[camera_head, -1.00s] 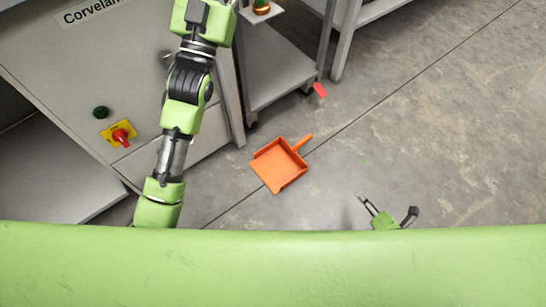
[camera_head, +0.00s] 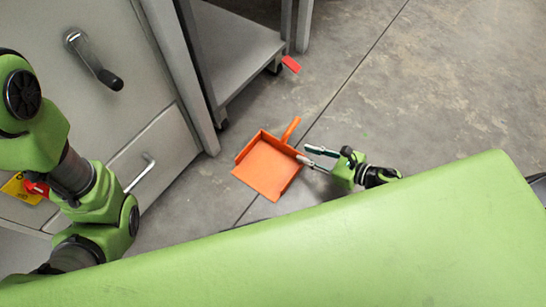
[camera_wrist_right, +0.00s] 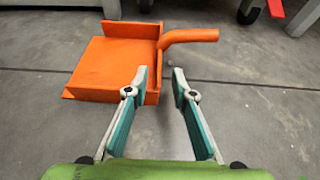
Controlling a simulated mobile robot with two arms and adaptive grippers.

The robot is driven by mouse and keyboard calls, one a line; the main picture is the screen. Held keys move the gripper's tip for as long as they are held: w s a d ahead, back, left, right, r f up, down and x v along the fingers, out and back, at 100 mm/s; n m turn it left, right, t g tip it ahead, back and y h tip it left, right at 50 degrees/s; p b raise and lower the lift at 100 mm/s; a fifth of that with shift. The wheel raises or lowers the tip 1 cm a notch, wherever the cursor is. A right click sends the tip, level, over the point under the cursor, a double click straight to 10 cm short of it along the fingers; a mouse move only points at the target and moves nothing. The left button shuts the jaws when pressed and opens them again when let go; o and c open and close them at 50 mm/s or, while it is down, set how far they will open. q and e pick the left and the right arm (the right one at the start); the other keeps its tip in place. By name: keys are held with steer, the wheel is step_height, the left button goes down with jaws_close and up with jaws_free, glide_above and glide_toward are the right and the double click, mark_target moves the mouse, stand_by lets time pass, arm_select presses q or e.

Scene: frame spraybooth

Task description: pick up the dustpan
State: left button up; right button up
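The orange dustpan (camera_head: 266,168) lies on the concrete floor in the head view, its handle (camera_head: 291,128) pointing up and away. My right gripper (camera_head: 305,156) is open beside the pan's right edge, with its fingers pointing left toward it. In the right wrist view the dustpan (camera_wrist_right: 112,66) lies ahead and to the left, its handle (camera_wrist_right: 190,37) reaching right.
A grey cabinet with a drawer (camera_head: 155,160) stands at the left. A grey shelf cart (camera_head: 235,50) stands behind the dustpan. A small red piece (camera_head: 291,64) is near the cart's wheel. The floor (camera_head: 440,90) at the right is clear.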

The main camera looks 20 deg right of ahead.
mark_target(298, 152)
steer(key=b+x, duration=0.1)
steer(key=x, duration=0.3)
steer(key=shift+w+f, duration=0.1)
steer(key=shift+f, duration=0.05)
steer(key=b+x, duration=0.1)
steer(key=x, duration=0.1)
steer(key=b+x, duration=0.2)
steer(key=shift+a+f, duration=0.1)
steer(key=shift+f, duration=0.35)
steer(key=shift+w+a, duration=0.2)
steer(key=shift+a, duration=0.1)
jaws_close()
